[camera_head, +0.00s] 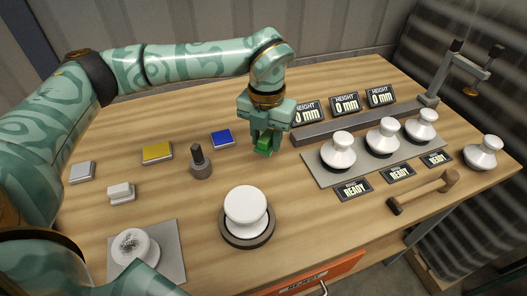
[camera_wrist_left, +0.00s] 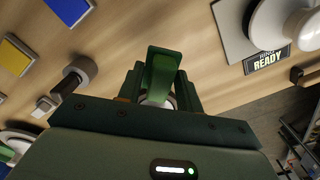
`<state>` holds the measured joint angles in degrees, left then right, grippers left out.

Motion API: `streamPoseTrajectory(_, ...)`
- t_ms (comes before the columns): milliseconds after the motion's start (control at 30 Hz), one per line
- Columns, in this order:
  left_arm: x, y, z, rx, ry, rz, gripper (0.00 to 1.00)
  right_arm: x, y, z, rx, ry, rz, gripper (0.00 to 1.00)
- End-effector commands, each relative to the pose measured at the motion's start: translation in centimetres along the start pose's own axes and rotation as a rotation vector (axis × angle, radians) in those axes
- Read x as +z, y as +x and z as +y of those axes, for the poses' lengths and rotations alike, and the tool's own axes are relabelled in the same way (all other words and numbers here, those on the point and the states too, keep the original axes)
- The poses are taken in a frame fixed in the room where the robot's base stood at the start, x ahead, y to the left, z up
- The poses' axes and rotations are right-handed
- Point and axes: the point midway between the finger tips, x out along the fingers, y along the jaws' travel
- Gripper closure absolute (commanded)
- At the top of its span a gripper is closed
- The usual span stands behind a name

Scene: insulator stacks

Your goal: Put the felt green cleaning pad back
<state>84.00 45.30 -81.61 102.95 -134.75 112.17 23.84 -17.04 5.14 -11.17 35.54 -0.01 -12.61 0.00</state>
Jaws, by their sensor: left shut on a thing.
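The green pad (camera_head: 264,145) is a small green block in my left gripper (camera_head: 264,150), at the back middle of the table. My left gripper is shut on it, pointing down, with the pad at its fingertips. The left wrist view shows the green pad (camera_wrist_left: 163,72) between the fingers. I cannot tell whether the pad touches the table. A blue pad (camera_head: 222,139) lies just left of the gripper, a yellow pad (camera_head: 157,152) farther left, and a grey pad (camera_head: 83,172) at the far left. My right gripper is not in view.
A dark post (camera_head: 200,164) stands left of the gripper. A white insulator (camera_head: 246,206) sits in a round holder in front. A speckled insulator (camera_head: 134,248) lies on a grey mat. White insulators (camera_head: 381,138) stand right, near height displays (camera_head: 344,104) and a mallet (camera_head: 425,190).

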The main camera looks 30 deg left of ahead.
Motion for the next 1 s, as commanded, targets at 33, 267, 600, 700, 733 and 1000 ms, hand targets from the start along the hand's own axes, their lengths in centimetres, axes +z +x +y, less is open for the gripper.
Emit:
streamPoseTrajectory(33,0.6,1.7,0.4,0.001,0.001,0.008,0.86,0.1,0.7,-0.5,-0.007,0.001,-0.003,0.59)
streamPoseTrajectory(267,2.5,4.3,1.8,0.000,0.005,0.004,0.86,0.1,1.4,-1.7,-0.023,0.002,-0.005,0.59)
streamPoseTrajectory(600,3.2,8.4,2.4,0.001,0.006,0.007,0.86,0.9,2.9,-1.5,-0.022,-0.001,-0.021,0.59)
streamPoseTrajectory(700,3.2,8.4,2.4,0.000,0.006,0.003,0.86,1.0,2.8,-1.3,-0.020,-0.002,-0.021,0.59)
streamPoseTrajectory(733,3.2,8.4,2.4,0.000,0.006,0.003,0.86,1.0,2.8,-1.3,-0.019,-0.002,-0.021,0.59)
streamPoseTrajectory(1000,3.2,8.6,2.4,0.000,0.005,0.003,0.59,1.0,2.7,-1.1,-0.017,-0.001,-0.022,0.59)
